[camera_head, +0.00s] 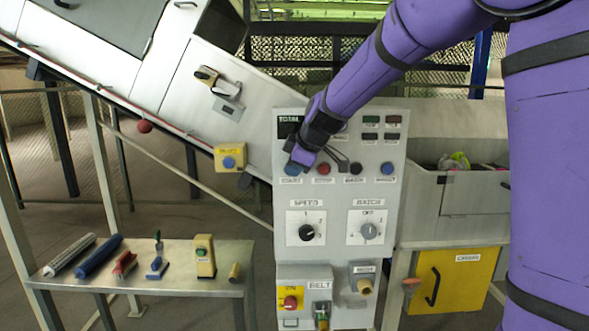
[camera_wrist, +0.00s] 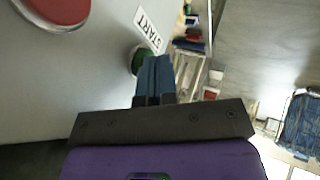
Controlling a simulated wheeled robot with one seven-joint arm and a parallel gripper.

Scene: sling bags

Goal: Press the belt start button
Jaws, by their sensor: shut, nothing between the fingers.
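The start button is green (camera_wrist: 138,58) and sits on the grey control panel (camera_head: 340,250), beside a START label (camera_wrist: 150,30) in the wrist view. My gripper (camera_wrist: 157,62) is shut and empty, its blue fingertips at the green button and covering part of it. I cannot tell whether they touch or press it. In the head view my gripper (camera_head: 294,166) is at the upper left of the panel and hides the button there. A red button (camera_head: 323,169) is just to the right; a large red one (camera_wrist: 55,8) also shows in the wrist view.
A black button (camera_head: 356,168) and a blue button (camera_head: 388,168) continue the row. Below are a speed knob (camera_head: 306,232) and a batch knob (camera_head: 368,231). A yellow box with a blue button (camera_head: 229,162) is to the left. A table (camera_head: 215,284) holds several tools.

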